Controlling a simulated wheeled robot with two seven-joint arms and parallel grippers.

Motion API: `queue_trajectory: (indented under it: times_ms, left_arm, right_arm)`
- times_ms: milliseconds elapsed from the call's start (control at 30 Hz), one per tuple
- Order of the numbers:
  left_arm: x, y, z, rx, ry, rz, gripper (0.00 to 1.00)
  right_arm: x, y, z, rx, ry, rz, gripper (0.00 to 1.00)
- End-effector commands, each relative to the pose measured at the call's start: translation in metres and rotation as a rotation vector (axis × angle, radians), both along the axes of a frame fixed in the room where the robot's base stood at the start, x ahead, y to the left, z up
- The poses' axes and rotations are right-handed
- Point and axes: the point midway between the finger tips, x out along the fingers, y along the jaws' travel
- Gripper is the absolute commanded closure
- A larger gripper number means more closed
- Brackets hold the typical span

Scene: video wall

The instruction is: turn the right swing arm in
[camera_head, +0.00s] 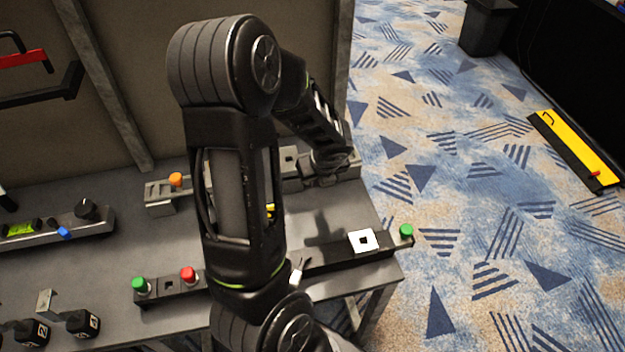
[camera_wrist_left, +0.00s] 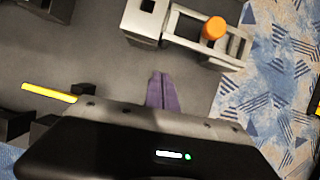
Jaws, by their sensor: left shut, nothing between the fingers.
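The right swing arm is a grey slotted bar (camera_wrist_left: 232,45) with an orange knob (camera_wrist_left: 214,28). In the left wrist view it reaches right from a grey block (camera_wrist_left: 139,22) towards the carpeted side. In the head view the block (camera_head: 290,156) shows, but my arm and gripper hide most of the bar and its knob. My left gripper (camera_head: 326,172) is over the right end of the bench; in the left wrist view its purple fingers (camera_wrist_left: 162,90) are shut and empty, on the near side of the bar, apart from the knob in the picture. My right gripper is out of view.
A similar slotted piece with an orange knob (camera_head: 175,180) is at left. A dark bar with a white square plate (camera_head: 362,241) and green button (camera_head: 406,231) lies along the front right. Green (camera_head: 140,285) and red (camera_head: 188,274) buttons stand left of my arm. A wall panel backs the bench.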

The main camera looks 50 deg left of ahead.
Motion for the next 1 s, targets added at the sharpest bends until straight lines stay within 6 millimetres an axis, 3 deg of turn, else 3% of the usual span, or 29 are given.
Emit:
queue_trajectory:
  times_ms: [33,200,400,1000]
  left_arm:
    - [-0.001,-0.004,0.014,0.000,-0.005,-0.001,1.00]
    - [-0.008,-0.016,0.044,-0.002,-0.002,-0.001,1.00]
    - [-0.013,-0.024,0.063,-0.003,0.001,-0.001,1.00]
    - [-0.014,-0.026,0.066,-0.003,0.003,-0.002,1.00]
  right_arm:
    - [0.001,0.000,0.004,0.000,-0.002,0.000,0.64]
    - [0.001,0.000,0.007,-0.001,-0.001,0.000,0.64]
    - [0.000,0.000,0.009,-0.003,0.002,-0.001,0.64]
    - [0.000,0.000,0.009,-0.002,0.002,-0.001,0.64]
